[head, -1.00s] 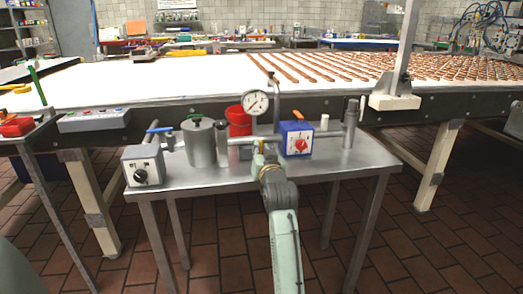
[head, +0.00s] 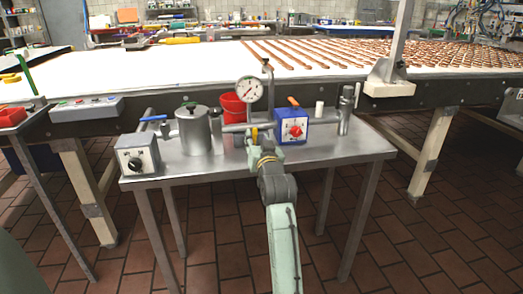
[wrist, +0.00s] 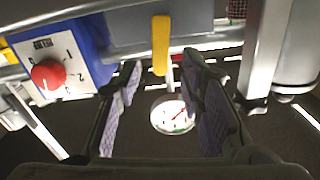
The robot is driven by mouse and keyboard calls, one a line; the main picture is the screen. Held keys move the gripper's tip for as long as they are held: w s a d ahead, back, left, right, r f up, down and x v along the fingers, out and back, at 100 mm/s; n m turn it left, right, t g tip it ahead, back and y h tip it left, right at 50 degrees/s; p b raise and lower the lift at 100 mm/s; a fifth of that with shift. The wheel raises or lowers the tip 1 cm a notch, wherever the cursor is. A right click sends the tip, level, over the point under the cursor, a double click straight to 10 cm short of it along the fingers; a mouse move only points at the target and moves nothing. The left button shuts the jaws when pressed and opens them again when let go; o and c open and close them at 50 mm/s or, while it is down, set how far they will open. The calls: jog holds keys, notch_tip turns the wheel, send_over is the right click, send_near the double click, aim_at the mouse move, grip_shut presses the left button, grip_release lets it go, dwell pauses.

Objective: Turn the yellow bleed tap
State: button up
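The yellow bleed tap (wrist: 161,45) is a flat yellow lever under a pipe block in the wrist view, which shows the scene upside down. In the head view a small bit of yellow (head: 255,135) shows just above my gripper. My gripper (wrist: 160,72) is open, one finger on each side of the tap's free end, with gaps visible on both sides. In the head view my gripper (head: 264,158) is at the pipe, left of the blue box; its fingers are hard to make out.
The blue box (head: 292,131) with a red knob is right of my gripper. A round gauge (head: 249,90) stands above, with a red cup (head: 233,108) behind. A steel pot (head: 193,133) and grey switch box (head: 137,156) are to the left. The steel table's (head: 350,152) right front is clear.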

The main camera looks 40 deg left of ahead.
jog(key=v, duration=0.9)
jog(key=shift+s+d, duration=0.2)
jog(key=shift+d, duration=0.05)
jog(key=shift+r, duration=0.1)
